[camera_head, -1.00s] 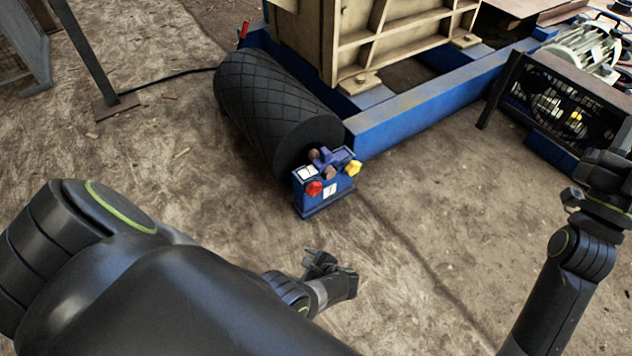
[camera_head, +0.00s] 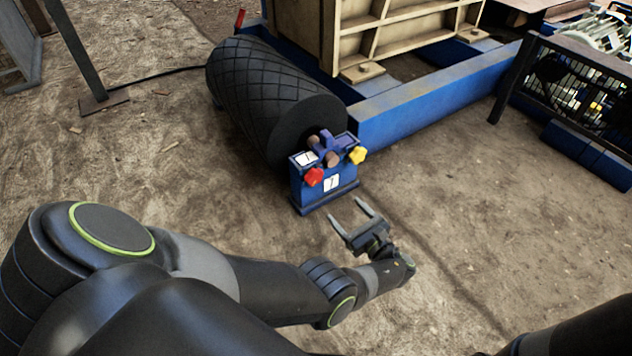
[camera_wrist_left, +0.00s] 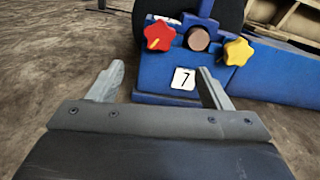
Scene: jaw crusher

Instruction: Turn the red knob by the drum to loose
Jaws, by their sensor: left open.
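The red knob (camera_head: 313,176) is on the left of the front face of a blue bearing block (camera_head: 309,198) at the near end of the black drum (camera_head: 263,97). In the left wrist view the red knob (camera_wrist_left: 159,36) is star-shaped with a pale slanted mark, above and ahead of the fingers. My left gripper (camera_head: 352,212) is open and empty, in front of the block and below and right of the knob, apart from it. Its fingers point toward the block. My right gripper is out of view; only a dark arm part shows at the bottom right.
A yellow knob (camera_head: 357,155) is on the right of the same block, with a round brown shaft end (camera_head: 332,159) between. A white label with 7 (camera_wrist_left: 183,79) is below. A blue frame beam (camera_head: 430,100) runs right. The ground in front is clear.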

